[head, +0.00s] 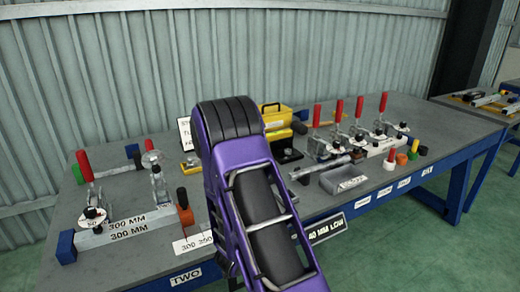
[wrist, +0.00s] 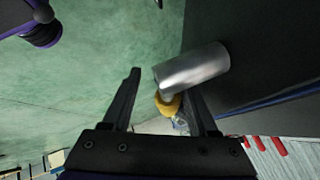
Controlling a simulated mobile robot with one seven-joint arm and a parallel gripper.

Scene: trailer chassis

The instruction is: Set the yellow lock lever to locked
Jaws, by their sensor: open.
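In the wrist view my gripper (wrist: 163,82) is open, with its two black fingers spread apart. A small yellow part (wrist: 168,104) shows between the fingers, close to the right one. I cannot tell for sure whether it is the lock lever, or how it is set. A silver cylinder (wrist: 192,70) lies beside it and overlaps the right fingertip's area. Nothing is clearly held. In the head view my purple arm hides the gripper and part of the bench; a yellow block-like device (head: 280,118) stands behind the arm.
The grey workbench (head: 120,265) carries red-handled clamps (head: 340,110) at the right and a clamp with a red handle (head: 84,166) at the left. A grey block (head: 343,180) lies near the front edge. Corrugated wall (head: 90,70) stands behind. Green floor (wrist: 80,85) is clear.

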